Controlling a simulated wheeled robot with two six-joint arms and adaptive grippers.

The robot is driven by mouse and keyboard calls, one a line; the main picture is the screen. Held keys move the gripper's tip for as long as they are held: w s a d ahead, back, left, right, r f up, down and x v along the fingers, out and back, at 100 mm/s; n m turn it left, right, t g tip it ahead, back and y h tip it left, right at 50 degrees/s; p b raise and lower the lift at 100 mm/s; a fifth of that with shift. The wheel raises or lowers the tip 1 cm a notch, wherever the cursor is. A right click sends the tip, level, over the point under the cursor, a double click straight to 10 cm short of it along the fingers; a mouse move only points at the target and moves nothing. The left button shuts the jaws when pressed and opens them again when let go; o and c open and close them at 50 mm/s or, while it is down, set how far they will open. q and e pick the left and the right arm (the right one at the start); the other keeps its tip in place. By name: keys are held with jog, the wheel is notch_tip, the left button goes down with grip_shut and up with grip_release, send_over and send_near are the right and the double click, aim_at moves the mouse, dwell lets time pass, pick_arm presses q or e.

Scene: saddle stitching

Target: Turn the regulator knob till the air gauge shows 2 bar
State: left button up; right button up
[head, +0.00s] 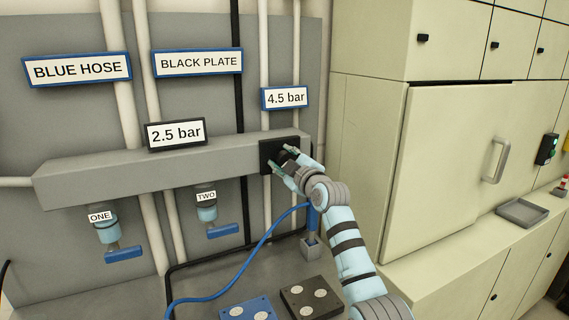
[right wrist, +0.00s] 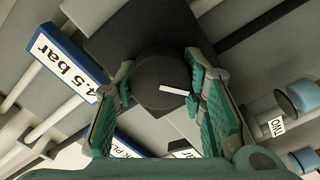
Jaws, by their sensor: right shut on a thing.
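The regulator knob is a dark round disc with a white pointer line, seen in the right wrist view (right wrist: 155,92). It sits on a black square plate (head: 266,157) at the right end of the grey rail. My right gripper (head: 285,165) is shut on the knob, with a green finger on each side of it. In the right wrist view the pointer line runs from the knob's middle toward the right finger. A black-framed sign reads 2.5 bar (head: 176,134) and a blue-framed sign reads 4.5 bar (head: 285,98). No dial with a needle shows. My left gripper is out of view.
Two valves with blue handles, ONE (head: 125,253) and TWO (head: 222,231), hang below the grey rail (head: 100,175). A blue hose (head: 240,262) runs beneath my right arm. A blue plate (head: 247,310) and a black plate (head: 311,299) lie below. Cream cabinets stand on the right.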

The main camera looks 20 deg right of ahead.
jog(key=shift+f+n, duration=0.1)
jog(key=shift+n, duration=0.4)
jog(key=o, duration=1.2)
jog(key=s, duration=0.8)
jog(key=s+d, duration=0.1)
jog(key=s, duration=0.3)
